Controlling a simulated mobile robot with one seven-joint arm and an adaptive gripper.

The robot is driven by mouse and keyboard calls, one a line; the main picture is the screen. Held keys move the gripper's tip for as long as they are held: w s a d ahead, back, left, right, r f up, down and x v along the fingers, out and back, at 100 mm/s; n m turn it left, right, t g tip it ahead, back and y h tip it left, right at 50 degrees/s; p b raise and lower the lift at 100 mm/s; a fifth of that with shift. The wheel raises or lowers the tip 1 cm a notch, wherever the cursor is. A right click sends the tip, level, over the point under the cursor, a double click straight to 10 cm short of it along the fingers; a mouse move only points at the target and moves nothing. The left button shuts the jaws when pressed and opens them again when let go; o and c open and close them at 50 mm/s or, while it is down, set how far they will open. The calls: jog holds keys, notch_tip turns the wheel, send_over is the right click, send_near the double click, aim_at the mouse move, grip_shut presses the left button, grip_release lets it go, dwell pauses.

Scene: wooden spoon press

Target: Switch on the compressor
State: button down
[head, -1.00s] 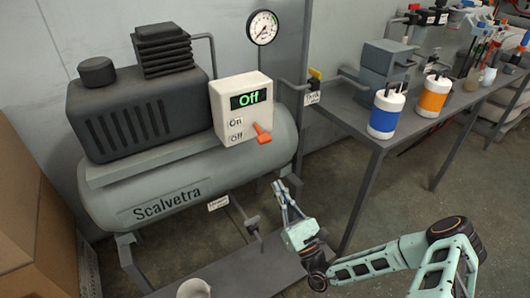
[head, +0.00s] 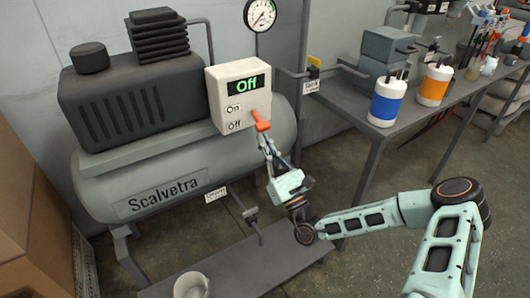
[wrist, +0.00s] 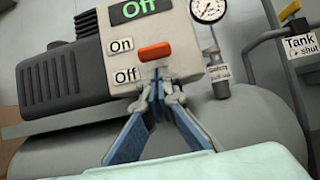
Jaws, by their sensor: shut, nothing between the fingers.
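The grey compressor (head: 150,180) stands against the wall, marked Scalvetra. Its white control box (head: 230,98) has a green display (head: 247,87) reading Off. The orange switch lever (head: 261,122) is at the right of the On and Off labels; it also shows in the wrist view (wrist: 154,52), at a height between the two labels. My gripper (head: 263,138) is shut and empty, its tips pointing up just below the lever. In the wrist view the fingertips (wrist: 158,86) are close under the lever; I cannot tell whether they touch it.
A pressure gauge (head: 260,14) is above and right of the box. A metal table (head: 350,104) with blue and orange-banded canisters stands at the right. A cardboard box (head: 30,215) is at the left. A white cup (head: 190,286) sits at the bottom. A drain valve (head: 250,213) is below the tank.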

jog(key=shift+s+r, duration=0.15)
jog(key=shift+r, duration=0.15)
jog(key=shift+r+p, duration=0.15)
jog(key=shift+p, duration=0.3)
jog(key=shift+s+d+r+g+p, duration=0.1)
jog(key=shift+g+p, duration=0.2)
jog(key=shift+p, duration=0.45)
jog(key=shift+r+p, duration=0.15)
jog(key=shift+p, duration=0.6)
